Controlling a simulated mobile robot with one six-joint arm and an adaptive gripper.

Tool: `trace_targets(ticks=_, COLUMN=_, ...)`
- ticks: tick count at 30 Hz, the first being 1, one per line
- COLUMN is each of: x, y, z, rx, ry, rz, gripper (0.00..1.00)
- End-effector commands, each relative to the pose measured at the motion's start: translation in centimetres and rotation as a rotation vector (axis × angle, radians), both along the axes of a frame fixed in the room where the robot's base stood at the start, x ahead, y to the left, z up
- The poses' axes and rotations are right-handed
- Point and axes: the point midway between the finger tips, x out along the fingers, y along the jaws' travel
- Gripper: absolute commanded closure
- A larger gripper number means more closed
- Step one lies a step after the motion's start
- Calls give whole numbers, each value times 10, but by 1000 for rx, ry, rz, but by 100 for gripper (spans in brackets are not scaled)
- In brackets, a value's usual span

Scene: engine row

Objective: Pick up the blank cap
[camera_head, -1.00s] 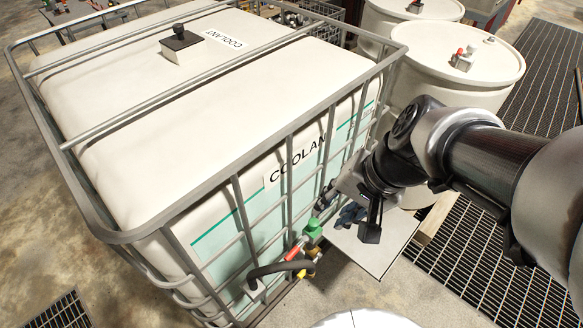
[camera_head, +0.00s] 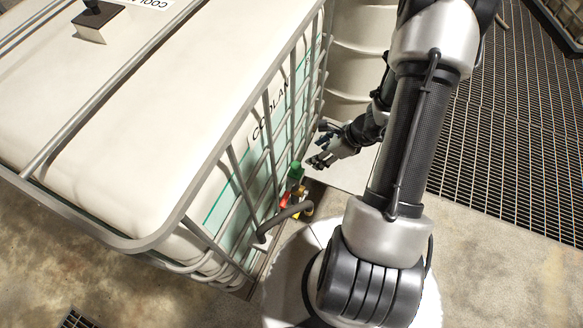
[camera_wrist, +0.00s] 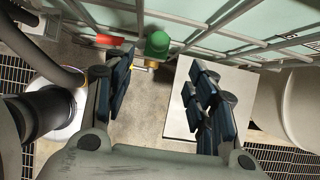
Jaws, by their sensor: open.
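A round green cap (camera_head: 295,171) sits on the valve fitting at the foot of the coolant tank's cage; I take it to be the blank cap. In the wrist view the green cap (camera_wrist: 157,44) shows near the top centre, just beyond the gap between the fingertips. My gripper (camera_wrist: 162,62) is open and empty, one finger to each side of that gap. In the head view my gripper (camera_head: 322,150) is a little above and to the right of the cap, apart from it as far as I can tell.
The caged coolant tank (camera_head: 150,110) fills the left. A red handle (camera_wrist: 109,40) and a dark hose (camera_head: 283,218) lie close to the cap. A pale flat plate (camera_wrist: 212,100) stands on the right, near a drum (camera_wrist: 292,95). Concrete floor shows between.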

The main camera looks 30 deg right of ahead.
Motion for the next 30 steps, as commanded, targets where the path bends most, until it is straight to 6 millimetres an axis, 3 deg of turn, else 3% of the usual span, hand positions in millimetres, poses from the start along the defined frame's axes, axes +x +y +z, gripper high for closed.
trace_targets(ticks=3, x=9, y=10, z=-28, rx=2, ry=3, rz=6, gripper=48)
trace_targets(ticks=12, x=34, y=29, z=-80, rx=0, ry=2, rz=8, gripper=48)
trace_targets(ticks=23, x=45, y=36, z=-101, rx=0, ry=0, rz=7, gripper=48)
trace_targets(ticks=30, x=57, y=46, z=-134, rx=1, ry=1, rz=9, gripper=48)
